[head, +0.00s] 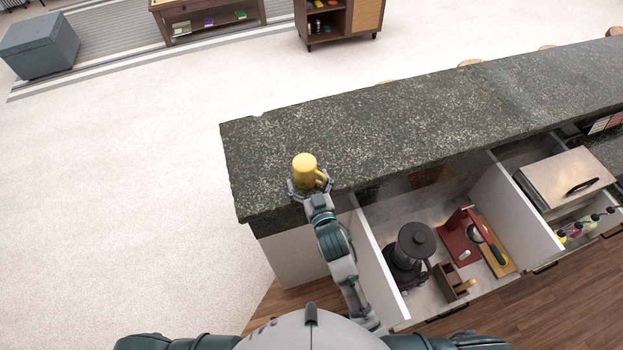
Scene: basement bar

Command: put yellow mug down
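The yellow mug (304,168) is at the front edge of the dark speckled bar counter (400,125), near its left end. Its handle points to the right and a smooth, plain yellow end faces my camera. My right gripper (310,186) reaches up from below, with its fingers on both sides of the mug's lower part, closed around it. I cannot tell whether the mug touches the counter or is held just above it. My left gripper is out of view.
Below the counter, a lower worktop holds a dark coffee maker (411,250), a red device (460,235), a wooden box (452,280) and a board (498,250). White partitions (378,270) divide it. The counter right of the mug is clear.

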